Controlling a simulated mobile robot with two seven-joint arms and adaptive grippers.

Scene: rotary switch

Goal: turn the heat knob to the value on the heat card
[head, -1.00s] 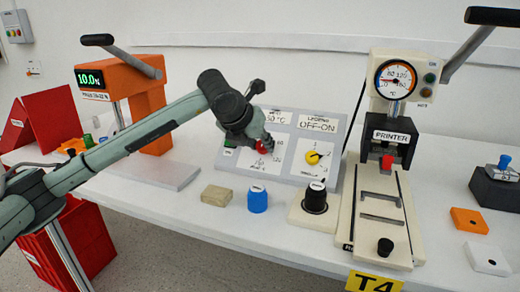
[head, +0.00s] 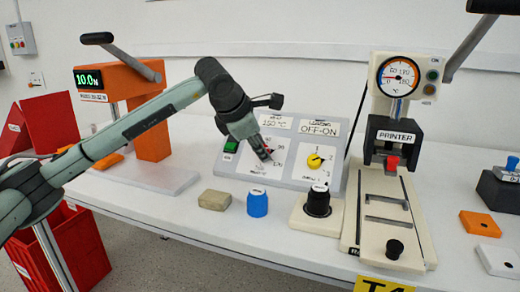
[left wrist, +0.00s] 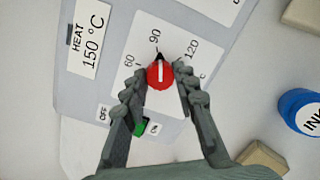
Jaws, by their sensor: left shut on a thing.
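The red heat knob (left wrist: 160,75) sits on the grey panel between the two fingers of my left gripper (left wrist: 160,82), which is shut on it. Its white line and black pointer aim at about the 90 mark (left wrist: 155,36). The marks 60 and 120 show on either side; further marks are partly hidden by the fingers. The heat card (left wrist: 90,40) reads 150 °C; it also shows in the head view (head: 190,121). In the head view my left gripper (head: 264,152) reaches down to the panel and mostly hides the knob. My right gripper is not in view.
A yellow knob (head: 314,161) under the OFF-ON card is right of the heat dial. A green switch (head: 231,146) is at its left. The printer (head: 396,136) is at the right.

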